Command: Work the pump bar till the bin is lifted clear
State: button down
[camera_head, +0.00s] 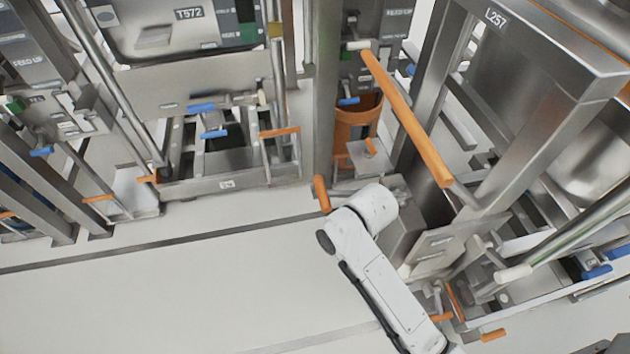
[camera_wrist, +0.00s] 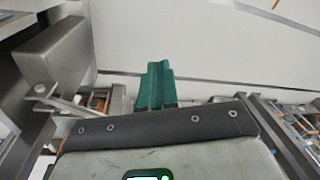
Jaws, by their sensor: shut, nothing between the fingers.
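My gripper shows in the wrist view as two green fingers (camera_wrist: 156,86) pressed together, with nothing between them. They point over pale floor, apart from any bar. In the head view my white arm reaches to the lower middle, and the fingers are hidden. A long bar with an orange sleeve (camera_head: 408,118) slants down to the right above and behind my arm; it looks like the pump bar, but I cannot be sure. A large steel vessel (camera_head: 590,150) at the right, inside the frame labelled L257, may be the bin; its base is hidden, so I cannot tell its height.
A short orange handle (camera_head: 321,194) stands just left of my arm. A steel frame unit labelled T572 (camera_head: 188,14) stands at the upper left. An orange cylinder (camera_head: 357,125) stands behind the bar. Steel posts crowd the right. Open pale floor (camera_head: 170,290) lies at the lower left.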

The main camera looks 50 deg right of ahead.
jog(key=w+d+r+m+p, duration=0.1)
jog(key=w+d+r, duration=0.15)
jog(key=w, duration=0.45)
notch_tip(320, 180, up, 7)
jog(key=m+p, duration=0.2)
jog(key=m, duration=0.1)
send_over(323, 192)
jog(key=s+d, duration=0.2)
jog(key=d, duration=0.1)
jog(key=shift+r+y, duration=0.15)
jog(key=shift+y, duration=0.25)
jog(key=f, duration=0.4)
jog(key=w+a+f, duration=0.1)
jog(key=f, duration=0.4)
jog(key=a+f, duration=0.1)
jog(key=f, duration=0.3)
jog(key=shift+w+a+f+b, duration=0.25)
jog(key=shift+f+b, duration=0.05)
jog(key=shift+f, duration=0.1)
